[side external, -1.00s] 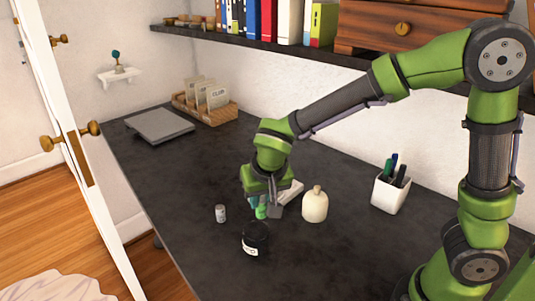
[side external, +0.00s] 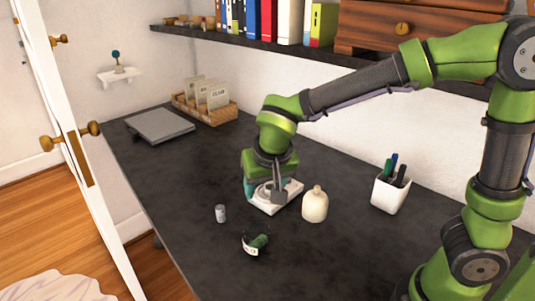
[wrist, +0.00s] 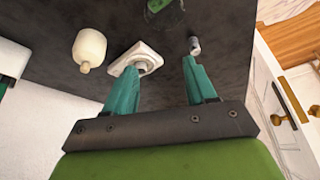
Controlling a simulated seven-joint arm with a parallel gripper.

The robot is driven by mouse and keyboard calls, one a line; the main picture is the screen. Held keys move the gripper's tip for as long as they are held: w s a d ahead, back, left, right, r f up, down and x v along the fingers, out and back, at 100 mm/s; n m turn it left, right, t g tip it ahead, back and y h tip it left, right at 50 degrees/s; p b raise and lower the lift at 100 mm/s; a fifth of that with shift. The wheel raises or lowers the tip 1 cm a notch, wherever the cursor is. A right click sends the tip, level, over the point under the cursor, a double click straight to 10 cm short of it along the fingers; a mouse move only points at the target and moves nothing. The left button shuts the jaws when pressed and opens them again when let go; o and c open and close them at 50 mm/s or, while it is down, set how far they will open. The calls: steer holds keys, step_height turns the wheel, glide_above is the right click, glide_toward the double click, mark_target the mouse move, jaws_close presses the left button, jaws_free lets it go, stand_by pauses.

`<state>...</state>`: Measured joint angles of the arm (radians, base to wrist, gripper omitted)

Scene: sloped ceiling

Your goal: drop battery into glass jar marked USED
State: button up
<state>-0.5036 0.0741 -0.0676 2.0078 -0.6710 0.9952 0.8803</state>
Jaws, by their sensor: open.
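The glass jar (side external: 249,252) stands near the table's front edge in the side view, with a white label too small to read. A green battery (side external: 260,241) appears to lie tilted inside it. In the wrist view, green shows within the jar's dark round outline (wrist: 150,14) at the top edge. My gripper (side external: 264,192) is open and empty, above and behind the jar, over a square white dish (side external: 285,201). In the wrist view its teal fingers (wrist: 162,75) stand apart, with the dish beyond the left finger.
A small grey cylinder (side external: 220,213) stands left of the jar. A cream bottle (side external: 315,205) stands right of the dish. A white pen cup (side external: 390,192) is farther right. A grey flat device (side external: 160,125) and a card tray (side external: 208,108) are at the back left. The table's left middle is clear.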

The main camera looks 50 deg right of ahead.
steer(key=v, duration=1.2)
steer(key=s+d+f+n+t+y, duration=0.1)
steer(key=s+d+f+t+y, duration=0.2)
steer(key=s+d, duration=0.6)
steer(key=shift+s+d+f+y, duration=0.25)
steer(key=shift+f+y, duration=0.25)
steer(key=shift+f, duration=0.35)
